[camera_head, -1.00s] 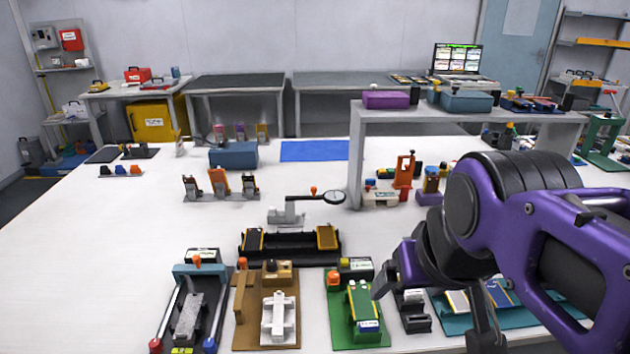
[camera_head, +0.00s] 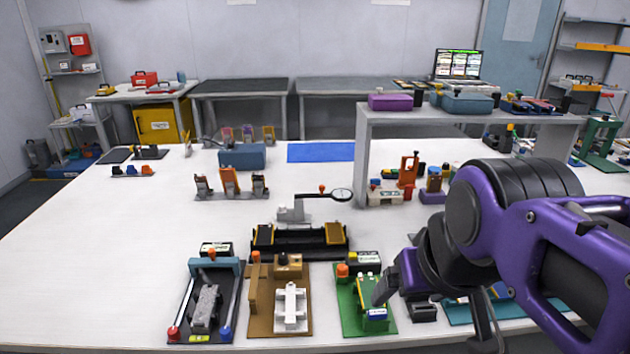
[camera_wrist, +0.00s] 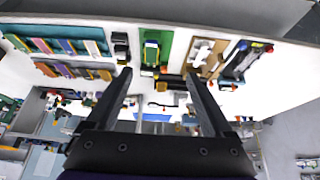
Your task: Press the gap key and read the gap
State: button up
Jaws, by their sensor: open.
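The left one is a dark base with two rails and a blue-grey bridge (camera_head: 214,266). The middle one is a brown board (camera_head: 257,325) with a white part (camera_head: 291,308). I cannot tell which control is the gap key, and no gap reading is legible. My gripper (camera_wrist: 160,76) is open and empty, its fingers spread. In the head view it hangs right of the green board, partly overlapping it.
Behind the fixtures are a black tray (camera_head: 300,250) with yellow-faced blocks and a round magnifier (camera_head: 342,195) on an arm. A raised grey shelf (camera_head: 430,115) stands at the back right. A teal mat (camera_head: 520,306) lies under my arm.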

grip_shut()
dwell(1.5)
